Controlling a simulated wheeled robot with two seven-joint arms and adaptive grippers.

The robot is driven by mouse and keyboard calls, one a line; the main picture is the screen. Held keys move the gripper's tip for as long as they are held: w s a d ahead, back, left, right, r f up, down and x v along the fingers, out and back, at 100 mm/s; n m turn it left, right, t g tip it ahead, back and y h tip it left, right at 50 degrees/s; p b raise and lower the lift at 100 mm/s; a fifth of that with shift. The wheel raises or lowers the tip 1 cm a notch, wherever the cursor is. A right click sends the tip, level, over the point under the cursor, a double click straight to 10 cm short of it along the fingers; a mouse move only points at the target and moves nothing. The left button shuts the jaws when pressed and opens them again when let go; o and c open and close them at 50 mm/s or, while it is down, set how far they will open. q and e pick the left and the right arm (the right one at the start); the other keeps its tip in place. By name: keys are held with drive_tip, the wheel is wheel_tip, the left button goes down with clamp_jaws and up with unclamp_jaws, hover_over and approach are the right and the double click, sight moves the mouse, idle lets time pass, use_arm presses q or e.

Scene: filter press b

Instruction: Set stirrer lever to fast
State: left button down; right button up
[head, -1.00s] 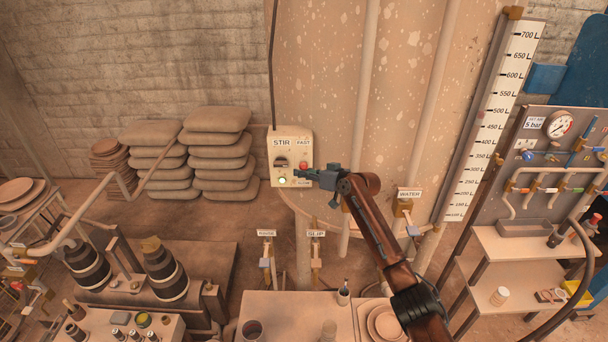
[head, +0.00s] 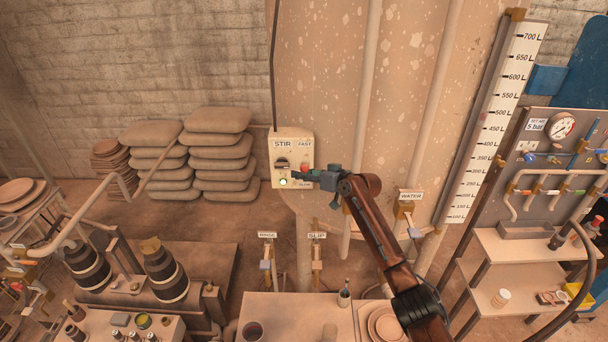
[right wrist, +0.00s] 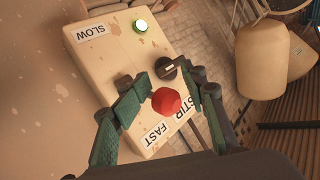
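The stirrer box (head: 278,147), pale and marked STIR, FAST and SLOW, is fixed at the tank; it also fills much of the right wrist view (right wrist: 100,62). FAST is at its upper right and SLOW at its lower right in the head view. A red knob (right wrist: 167,101), apparently the lever's end, stands out nearer the FAST label in the wrist view. My right gripper (head: 298,173) is at the box. Its green fingers are apart, one on each side of the red knob; I cannot tell whether either touches it. My left gripper is out of view.
A black knob (right wrist: 166,68) and a lit green lamp (right wrist: 140,26) are on the box beside the lever. The pale tank (head: 335,90) rises behind my arm. A WATER valve (head: 405,212) is below right, and stacked sacks (head: 218,155) are at left.

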drive_tip(key=shift+w+d+r, duration=0.1)
drive_tip(key=shift+r, duration=0.5)
drive_tip(key=shift+w+d+r, duration=0.1)
drive_tip(key=shift+r, duration=0.5)
drive_tip(key=shift+s+d, duration=0.2)
drive_tip(key=shift+d, duration=0.05)
drive_tip(key=s+f+v, duration=0.1)
drive_tip(key=f+v, duration=0.1)
drive_tip(key=v, duration=0.8)
drive_tip(key=shift+s+d, duration=0.15)
drive_tip(key=shift+d, duration=0.05)
